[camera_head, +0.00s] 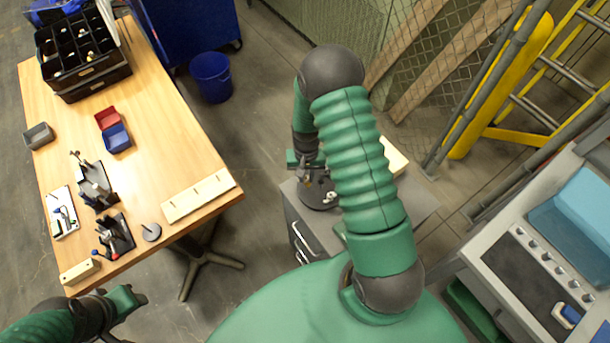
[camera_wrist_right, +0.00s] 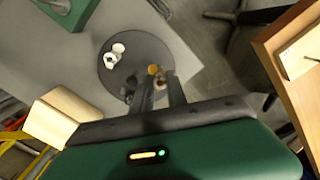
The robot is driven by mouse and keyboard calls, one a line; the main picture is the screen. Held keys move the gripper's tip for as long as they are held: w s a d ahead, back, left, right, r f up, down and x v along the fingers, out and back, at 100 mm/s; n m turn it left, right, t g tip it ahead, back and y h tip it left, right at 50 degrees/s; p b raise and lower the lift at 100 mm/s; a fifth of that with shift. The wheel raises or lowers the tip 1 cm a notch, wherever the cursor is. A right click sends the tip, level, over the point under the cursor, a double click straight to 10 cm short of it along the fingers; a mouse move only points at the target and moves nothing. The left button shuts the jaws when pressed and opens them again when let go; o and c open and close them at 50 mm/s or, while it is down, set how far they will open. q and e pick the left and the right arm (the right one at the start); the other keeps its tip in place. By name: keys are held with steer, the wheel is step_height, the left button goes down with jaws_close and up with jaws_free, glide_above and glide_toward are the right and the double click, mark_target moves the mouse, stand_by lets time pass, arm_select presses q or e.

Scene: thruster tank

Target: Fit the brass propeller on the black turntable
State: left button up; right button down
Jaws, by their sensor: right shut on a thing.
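The black turntable (camera_wrist_right: 125,72) is a round dark disc on the grey cabinet top; in the head view the turntable (camera_head: 318,196) is partly covered by my right arm. The small brass propeller (camera_wrist_right: 154,70) shows at the fingertips of my right gripper (camera_wrist_right: 158,80), over the disc's edge. The right gripper is shut on it; whether it touches the disc I cannot tell. Its underside is hidden by the fingers. In the head view my right gripper (camera_head: 308,180) hangs over the turntable. My left gripper (camera_head: 138,297) is at the lower left, away from the turntable; its jaw gap is unclear.
Small white parts (camera_wrist_right: 114,54) sit on the disc beside the propeller. A wooden block (camera_wrist_right: 62,116) stands on the cabinet (camera_head: 312,235). The wooden workbench (camera_head: 165,150) at left carries bins, fixtures and a pegged board (camera_head: 198,196). A railing stands at right.

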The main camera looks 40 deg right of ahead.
steer(key=shift+a+f, duration=0.25)
steer(key=shift+a+r, duration=0.15)
steer(key=shift+r, duration=0.2)
steer(key=shift+d+r+p, duration=0.2)
steer(key=shift+r+p, duration=0.35)
steer(key=shift+r, duration=0.05)
steer(key=shift+d+r+p, duration=0.15)
steer(key=shift+r+p, duration=0.4)
steer(key=shift+r, duration=0.05)
steer(key=shift+r+p, duration=0.4)
steer(key=shift+r, duration=0.1)
arm_select(q)
steer(key=r, duration=0.2)
steer(key=shift+a+r, duration=0.35)
steer(key=shift+a, duration=0.05)
arm_select(e)
steer(key=shift+a, duration=0.15)
arm_select(q)
steer(key=shift+a, duration=0.1)
